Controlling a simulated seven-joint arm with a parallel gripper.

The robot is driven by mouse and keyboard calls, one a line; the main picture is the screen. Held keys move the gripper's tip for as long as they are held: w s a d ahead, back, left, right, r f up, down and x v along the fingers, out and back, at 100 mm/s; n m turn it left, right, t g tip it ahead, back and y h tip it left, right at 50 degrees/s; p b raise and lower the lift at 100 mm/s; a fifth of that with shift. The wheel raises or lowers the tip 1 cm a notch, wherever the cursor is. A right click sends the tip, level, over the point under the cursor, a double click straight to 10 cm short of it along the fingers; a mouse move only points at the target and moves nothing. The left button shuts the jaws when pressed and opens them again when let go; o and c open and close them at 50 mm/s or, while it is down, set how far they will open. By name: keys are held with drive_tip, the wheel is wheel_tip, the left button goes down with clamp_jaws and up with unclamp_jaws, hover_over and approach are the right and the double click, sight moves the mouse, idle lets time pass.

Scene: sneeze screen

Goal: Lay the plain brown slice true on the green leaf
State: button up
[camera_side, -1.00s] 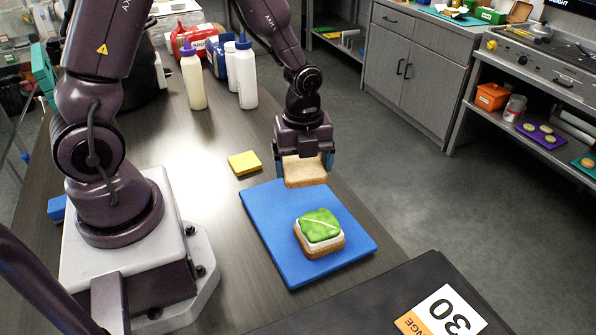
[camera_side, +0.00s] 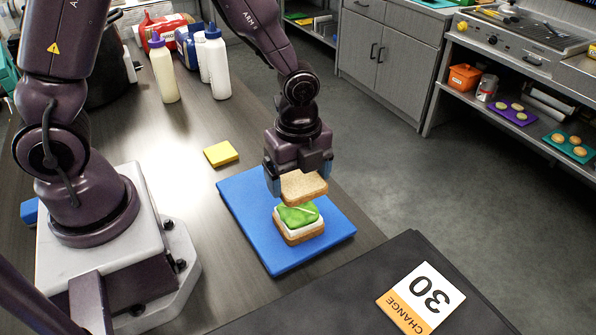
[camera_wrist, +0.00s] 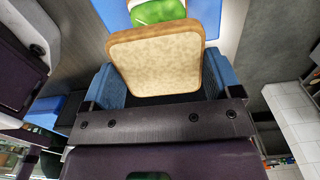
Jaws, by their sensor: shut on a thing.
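The plain brown slice (camera_side: 303,186) is held flat between the blue fingers of my gripper (camera_side: 299,180). In the wrist view the slice (camera_wrist: 155,62) fills the space between the two fingers of my gripper (camera_wrist: 155,85). The green leaf (camera_side: 298,215) lies on a white layer over a bottom bread slice (camera_side: 300,237), on the blue board (camera_side: 254,222). The held slice is above the leaf and toward its back edge; in the side view a little of the leaf's back is covered. The leaf also shows beyond the slice in the wrist view (camera_wrist: 158,11).
A yellow block (camera_side: 221,153) lies on the counter behind the board. White bottles (camera_side: 217,65) and a cream bottle (camera_side: 164,72) stand farther back. The board's left part is bare.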

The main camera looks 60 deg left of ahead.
sight(298, 208)
drive_tip(key=shift+f, duration=2.25)
drive_tip(key=shift+f, duration=0.6)
drive_tip(key=o, duration=0.7)
drive_tip(key=shift+o, duration=0.2)
drive_tip(key=shift+r, duration=0.1)
wheel_tip(298, 208, up, 13)
drive_tip(key=shift+f, duration=0.1)
